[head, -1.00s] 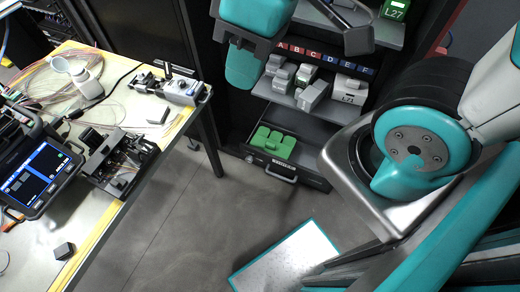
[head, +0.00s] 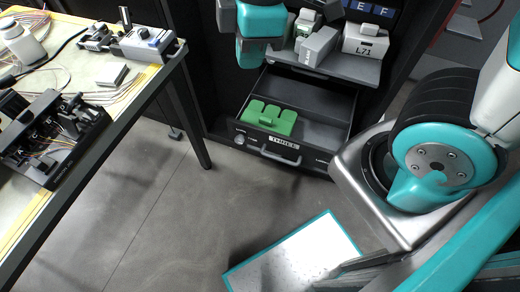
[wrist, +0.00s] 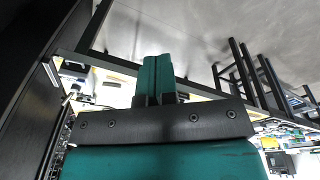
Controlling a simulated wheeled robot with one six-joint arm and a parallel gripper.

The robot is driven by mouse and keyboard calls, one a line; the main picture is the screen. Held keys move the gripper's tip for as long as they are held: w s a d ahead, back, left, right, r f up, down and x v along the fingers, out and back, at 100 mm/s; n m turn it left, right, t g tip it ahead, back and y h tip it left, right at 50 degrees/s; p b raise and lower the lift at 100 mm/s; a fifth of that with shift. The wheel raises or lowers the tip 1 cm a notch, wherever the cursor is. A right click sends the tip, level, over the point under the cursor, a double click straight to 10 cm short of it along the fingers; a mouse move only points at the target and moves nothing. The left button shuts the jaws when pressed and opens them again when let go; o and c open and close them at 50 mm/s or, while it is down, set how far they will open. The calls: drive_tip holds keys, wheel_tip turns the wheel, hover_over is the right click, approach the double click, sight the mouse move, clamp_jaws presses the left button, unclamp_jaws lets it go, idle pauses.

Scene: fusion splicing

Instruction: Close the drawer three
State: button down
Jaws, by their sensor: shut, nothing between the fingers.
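Drawer three (head: 310,158) is pulled open at the bottom of the dark cabinet in the head view. Its front carries a "THREE" label and a bar handle (head: 274,154). A green block-like part (head: 268,117) lies inside on the left; the right of the drawer is bare. My gripper (wrist: 157,62) shows in the wrist view with its two teal fingers pressed together and nothing between them. It points toward grey floor and table edges; the drawer is not recognisable there. In the head view my arm hangs above the drawer's back left, apart from the drawer front.
A shelf (head: 350,70) above the drawer holds grey parts and a box marked L71 (head: 365,40). A worktable (head: 150,82) with splicing devices and wires stands left. A white panel with a teal border (head: 295,262) is low in front. Grey floor before the drawer is open.

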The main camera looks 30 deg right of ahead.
drive_tip(key=w+d+f+n+t+h+b, duration=0.1)
drive_tip(key=w+f+n+h+b, duration=0.2)
drive_tip(key=f+b, duration=0.75)
drive_tip(key=w+d+f+n+b, duration=0.15)
drive_tip(key=f+n+b, duration=0.25)
drive_tip(key=f+b, duration=0.65)
drive_tip(key=w+f+n+t+h+b, duration=0.1)
drive_tip(key=w+f+n+h+b, duration=0.2)
drive_tip(key=f+b, duration=0.75)
drive_tip(key=y+b, duration=0.1)
drive_tip(key=b, duration=0.3)
approach(262, 137)
drive_tip(key=shift+n, duration=0.4)
drive_tip(key=x, duration=0.4)
drive_tip(key=shift+a+f, duration=0.2)
drive_tip(key=shift+f, duration=0.05)
drive_tip(key=shift+w+d+r, duration=0.15)
drive_tip(key=shift+w+d, duration=0.05)
drive_tip(key=shift+d, duration=0.1)
